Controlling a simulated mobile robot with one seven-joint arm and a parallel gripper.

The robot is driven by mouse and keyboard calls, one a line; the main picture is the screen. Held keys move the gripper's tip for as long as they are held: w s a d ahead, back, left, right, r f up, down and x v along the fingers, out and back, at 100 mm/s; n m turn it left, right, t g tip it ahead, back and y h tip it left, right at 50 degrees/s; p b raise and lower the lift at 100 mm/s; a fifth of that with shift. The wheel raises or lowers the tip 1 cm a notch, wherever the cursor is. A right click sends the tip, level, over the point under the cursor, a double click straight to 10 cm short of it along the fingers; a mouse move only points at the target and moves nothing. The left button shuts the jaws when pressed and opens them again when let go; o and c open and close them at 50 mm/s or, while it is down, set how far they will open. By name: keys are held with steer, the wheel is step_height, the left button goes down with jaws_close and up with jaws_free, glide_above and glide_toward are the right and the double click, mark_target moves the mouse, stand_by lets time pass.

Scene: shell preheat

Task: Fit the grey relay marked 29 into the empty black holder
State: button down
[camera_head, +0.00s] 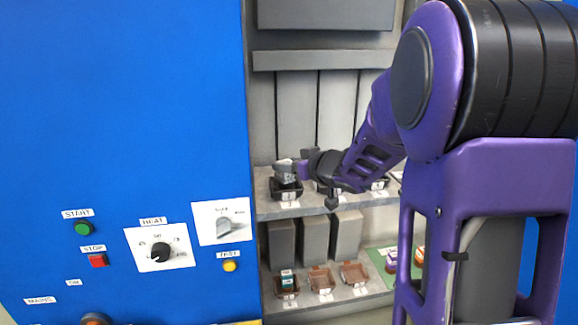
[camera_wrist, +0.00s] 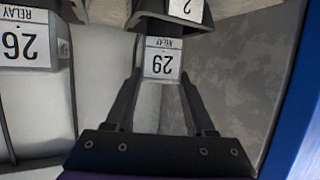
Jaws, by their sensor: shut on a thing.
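The grey relay marked 29 (camera_wrist: 160,62) is between the two fingers of my gripper (camera_wrist: 160,80) in the wrist view, its label upside down. My gripper (camera_head: 304,170) is shut on it. In the head view the relay (camera_head: 283,170) is at the left end of the upper shelf, directly over a black holder (camera_head: 286,191). The two overlap there, and I cannot tell whether the relay is above the holder or partly in it. In the wrist view a dark edge and a white tag reading 2 (camera_wrist: 187,8) lie just beyond the relay.
A relay marked 26 (camera_wrist: 26,45) stands close on the left in the wrist view. The blue cabinet (camera_head: 130,110) is left of the shelf. The lower shelf carries brown holders (camera_head: 320,280) and a teal relay (camera_head: 287,279). Grey panels rise behind the upper shelf.

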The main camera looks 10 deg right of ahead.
steer(key=shift+f, duration=0.4)
steer(key=shift+c, duration=1.2)
jaws_free()
steer(key=shift+r, duration=0.1)
steer(key=shift+r, duration=0.55)
steer(key=p+v, duration=0.2)
steer(key=v, duration=1)
steer(key=shift+f+p, duration=0.2)
steer(key=shift+p, duration=0.2)
